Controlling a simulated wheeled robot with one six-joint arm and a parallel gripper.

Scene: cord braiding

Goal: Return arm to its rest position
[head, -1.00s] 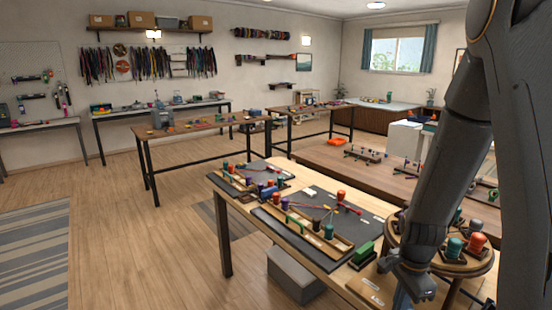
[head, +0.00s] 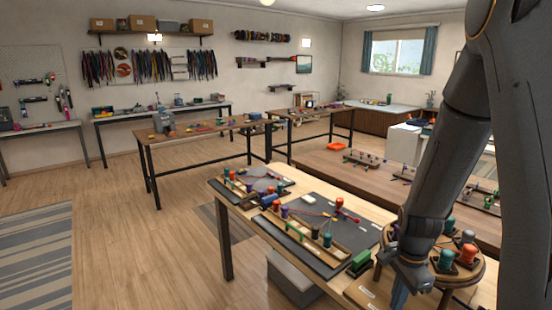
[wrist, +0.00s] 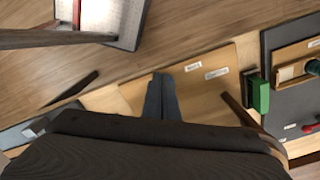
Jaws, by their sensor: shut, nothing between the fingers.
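My gripper (head: 399,295) hangs from my arm at the lower right of the head view, above the near edge of the light wooden table (head: 226,191). In the wrist view my gripper (wrist: 162,80) points over a bare wooden part of the table with two small white labels (wrist: 216,73). Its two fingers are together, with nothing between them. My arm hides part of the round wooden stand (head: 471,275) behind it.
The round stand carries several coloured bobbins, close beside my gripper. A green block (head: 360,260) stands on the table to its left; it also shows in the wrist view (wrist: 260,95). Dark mats (head: 349,204) with bobbins and cords lie further left. Open floor (head: 130,250) is at left.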

